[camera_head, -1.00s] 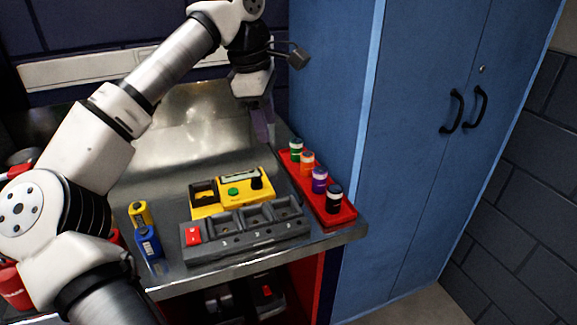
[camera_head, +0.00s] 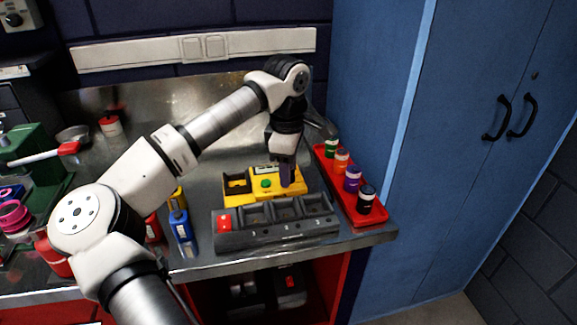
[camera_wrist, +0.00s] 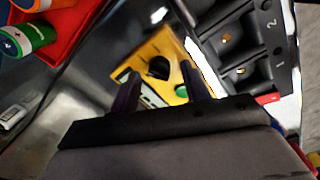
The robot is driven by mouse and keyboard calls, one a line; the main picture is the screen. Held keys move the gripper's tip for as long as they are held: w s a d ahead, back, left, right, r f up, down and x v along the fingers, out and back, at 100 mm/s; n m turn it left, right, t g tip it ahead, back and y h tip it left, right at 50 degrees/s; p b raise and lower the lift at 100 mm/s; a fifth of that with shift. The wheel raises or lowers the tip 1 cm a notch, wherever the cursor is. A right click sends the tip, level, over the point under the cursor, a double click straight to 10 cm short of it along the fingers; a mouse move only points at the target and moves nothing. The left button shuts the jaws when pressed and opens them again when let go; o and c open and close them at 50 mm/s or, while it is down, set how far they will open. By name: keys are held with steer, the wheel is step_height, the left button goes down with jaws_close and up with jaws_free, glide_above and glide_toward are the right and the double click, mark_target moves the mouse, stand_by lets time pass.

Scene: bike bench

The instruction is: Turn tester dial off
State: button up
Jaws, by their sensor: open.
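The yellow tester (camera_head: 239,198) sits on the metal bench behind the grey charger tray. It has a green button (camera_head: 266,183) and a small display. Its black dial (camera_wrist: 159,68) shows in the wrist view between my fingertips and a little beyond them. My gripper (camera_head: 287,181) points down over the right end of the tester and hides the dial in the head view. In the wrist view my gripper (camera_wrist: 160,85) is open, with one dark finger on each side of the dial. I cannot tell whether the fingers touch the tester.
A grey tray (camera_head: 275,236) with empty bays and a red switch lies in front of the tester. A red tray (camera_head: 358,214) with several batteries stands to the right, beside the blue cabinet (camera_head: 400,160). Blue and yellow batteries stand at left.

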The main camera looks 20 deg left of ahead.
steer(key=shift+f, duration=0.35)
steer(key=c, duration=1)
steer(key=shift+o, duration=0.2)
steer(key=shift+f+n+b, duration=0.1)
steer(key=shift+n+b, duration=0.3)
steer(key=shift+n, duration=0.1)
steer(key=shift+n+b, duration=0.5)
steer(key=shift+n, duration=0.2)
steer(key=n+b, duration=0.1)
steer(key=n, duration=0.1)
steer(key=shift+n, duration=0.3)
steer(key=n+b, duration=0.1)
steer(key=n, duration=0.2)
steer(key=n+b, duration=0.1)
steer(key=n, duration=0.2)
steer(key=shift+d+g+y, duration=0.1)
steer(key=shift+g+y, duration=0.2)
steer(key=shift+y, duration=0.1)
